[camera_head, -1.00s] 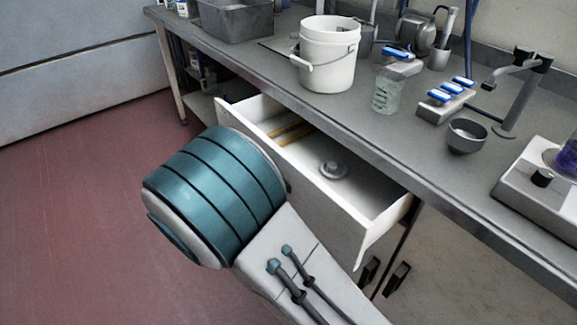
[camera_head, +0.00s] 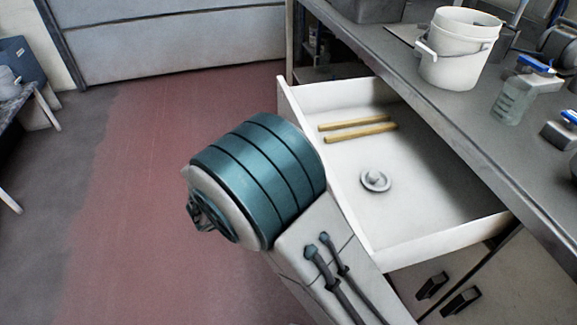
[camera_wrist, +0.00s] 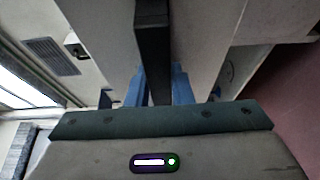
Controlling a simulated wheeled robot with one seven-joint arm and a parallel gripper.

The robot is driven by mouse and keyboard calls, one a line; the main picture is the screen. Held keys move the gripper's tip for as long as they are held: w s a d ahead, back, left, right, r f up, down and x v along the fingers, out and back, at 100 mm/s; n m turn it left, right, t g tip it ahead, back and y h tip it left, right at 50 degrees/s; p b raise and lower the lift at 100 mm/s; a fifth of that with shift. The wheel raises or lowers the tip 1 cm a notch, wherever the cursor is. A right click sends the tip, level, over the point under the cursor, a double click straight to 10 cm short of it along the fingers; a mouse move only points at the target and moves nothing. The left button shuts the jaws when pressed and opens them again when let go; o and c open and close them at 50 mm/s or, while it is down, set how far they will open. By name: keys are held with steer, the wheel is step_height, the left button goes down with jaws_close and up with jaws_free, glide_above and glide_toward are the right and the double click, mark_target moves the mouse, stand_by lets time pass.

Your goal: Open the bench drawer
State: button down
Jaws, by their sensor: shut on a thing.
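The white bench drawer (camera_head: 425,190) stands pulled well out from under the grey bench in the head view. Two yellowish sticks (camera_head: 358,128) and a small round grey-white piece (camera_head: 375,180) lie inside it. In the wrist view, the blue fingers of my gripper (camera_wrist: 160,88) are shut on the black bar handle (camera_wrist: 152,45), one on each side of it. The drawer front (camera_wrist: 197,40) is close behind the handle. In the head view my arm hides the gripper, the handle and part of the drawer front.
Black handles (camera_head: 432,286) of a cupboard show below the drawer. The red floor (camera_head: 140,190) to the left is clear. Another table (camera_head: 25,105) stands at the far left.

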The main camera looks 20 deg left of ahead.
steer(key=c, duration=1.3)
jaws_free()
steer(key=shift+a, duration=0.1)
steer(key=p+v, duration=0.1)
steer(key=v, duration=1.2)
steer(key=shift+s+a, duration=0.2)
steer(key=shift+s, duration=0.15)
steer(key=shift+p, duration=0.3)
